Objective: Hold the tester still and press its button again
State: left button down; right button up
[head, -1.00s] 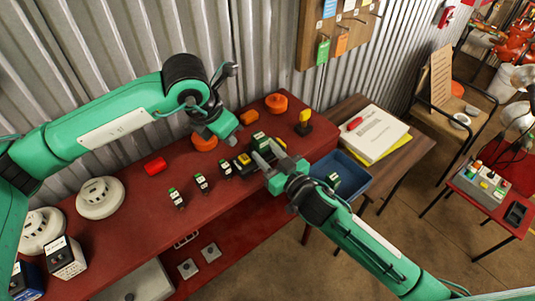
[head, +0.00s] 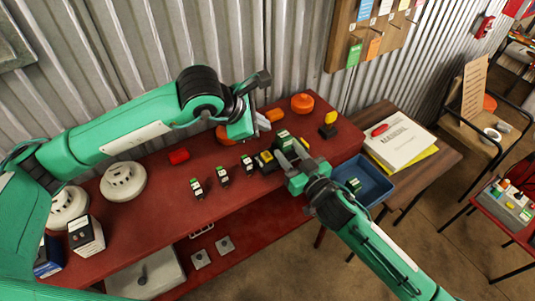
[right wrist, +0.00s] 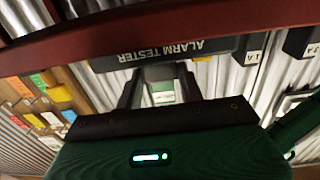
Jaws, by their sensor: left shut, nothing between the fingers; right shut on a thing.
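The black tester (head: 264,158) stands on the red bench, with yellow parts on top. Its "ALARM TESTER" label (right wrist: 165,52) shows upside down in the right wrist view. A green-topped module (head: 284,138) stands upright at its middle; a green-and-white face of it (right wrist: 163,92) shows between my right fingers. My right gripper (head: 293,152) is shut on that module, coming in from the front right. My left gripper (head: 243,131) is shut and empty, above and behind the tester's left part, apart from it. Its fingertips are mostly hidden, and the tester's button cannot be told clearly.
Several similar black modules (head: 222,174) stand left of the tester. Orange caps (head: 302,103), a red cylinder (head: 179,156) and a yellow-topped black block (head: 329,124) lie around. A blue tray (head: 375,186) is at right.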

pick_arm(q)
jog(key=shift+w+d+r+m+t+h, duration=0.15)
jog(key=shift+r+m+t+h, duration=0.25)
jog(key=shift+m, duration=0.6)
jog(key=shift+f, duration=0.15)
send_over(263, 160)
jog(key=shift+f, duration=4.35)
jog(key=shift+f, duration=0.4)
jog(key=shift+f, duration=0.5)
jog(key=shift+r, duration=0.95)
